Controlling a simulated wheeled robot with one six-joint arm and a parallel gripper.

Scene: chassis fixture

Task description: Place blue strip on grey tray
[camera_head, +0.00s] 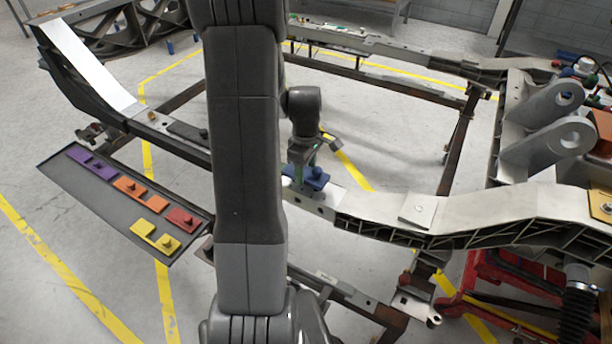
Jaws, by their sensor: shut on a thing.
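The blue strip (316,178) is at the chassis rail just right of my arm, at the middle of the head view. My gripper (302,178) points down at it and is shut on it. My arm hides the left part of this spot, and I cannot tell whether the strip touches the rail or is slightly raised. The grey tray (97,207) is at the left, beyond my arm from the gripper. It holds purple, orange, red and yellow strips along its far side and right end.
The chassis rail (370,207) runs across the view under the gripper. A purple strip (92,164), orange strip (140,192), red strip (182,219) and yellow strip (155,236) occupy the tray. Its near left part is bare. A red stand (500,285) is at the lower right.

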